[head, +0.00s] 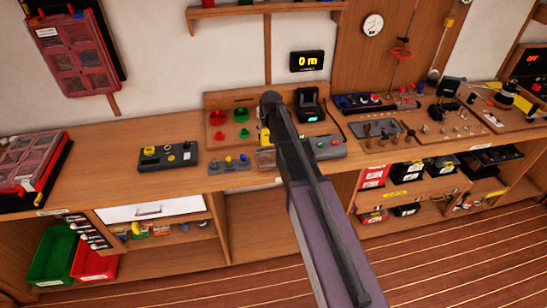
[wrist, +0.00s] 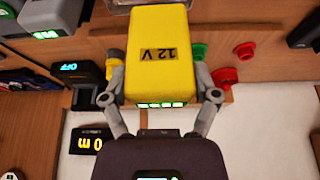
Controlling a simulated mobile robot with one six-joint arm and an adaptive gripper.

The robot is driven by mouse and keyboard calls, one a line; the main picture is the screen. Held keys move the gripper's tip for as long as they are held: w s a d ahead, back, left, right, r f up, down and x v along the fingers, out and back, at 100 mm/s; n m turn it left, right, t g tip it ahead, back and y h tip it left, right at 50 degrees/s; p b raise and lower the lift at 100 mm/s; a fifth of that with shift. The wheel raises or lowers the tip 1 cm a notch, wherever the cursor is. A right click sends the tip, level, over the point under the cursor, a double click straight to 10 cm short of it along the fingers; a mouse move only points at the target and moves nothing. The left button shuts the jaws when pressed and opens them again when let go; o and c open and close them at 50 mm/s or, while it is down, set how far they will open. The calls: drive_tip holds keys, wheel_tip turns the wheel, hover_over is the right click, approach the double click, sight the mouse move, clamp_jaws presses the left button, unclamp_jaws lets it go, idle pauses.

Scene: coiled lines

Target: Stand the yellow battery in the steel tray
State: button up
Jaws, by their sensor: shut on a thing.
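The yellow battery (wrist: 160,35), marked 12 V with small green lights on one end, fills the middle of the wrist view. My gripper (wrist: 162,95) is shut on it, one finger at each side. In the head view a sliver of the yellow battery (head: 265,137) shows left of my arm, above the bench; my arm hides the rest and the gripper.
A small pale box (head: 266,158) is at the bench's front edge by my arm. Red and green knobs (head: 240,115) stand on a wooden board behind. A black charger-like unit (head: 308,103) stands behind my arm.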

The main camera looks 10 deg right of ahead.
drive_tip(key=shift+w+d, duration=0.1)
drive_tip(key=shift+d, duration=0.1)
drive_tip(key=shift+s+d+f, duration=0.1)
drive_tip(key=shift+s+d, duration=0.05)
drive_tip(key=shift+s, duration=0.15)
drive_tip(key=s+d+f+b, duration=0.1)
drive_tip(key=s+d, duration=0.3)
drive_tip(key=s, duration=0.3)
drive_tip(key=s+d+f+b, duration=0.2)
drive_tip(key=s+d, duration=0.2)
drive_tip(key=s, duration=0.4)
drive_tip(key=shift+s, duration=0.3)
drive_tip(key=w+a+b, duration=0.1)
drive_tip(key=w+a, duration=0.2)
drive_tip(key=w, duration=0.3)
drive_tip(key=w+a+f, duration=0.1)
drive_tip(key=w+a, duration=0.2)
drive_tip(key=w, duration=0.4)
drive_tip(key=shift+a+f+b, duration=0.25)
drive_tip(key=shift+a+b, duration=0.05)
drive_tip(key=shift+b, duration=0.05)
drive_tip(key=shift+w, duration=0.2)
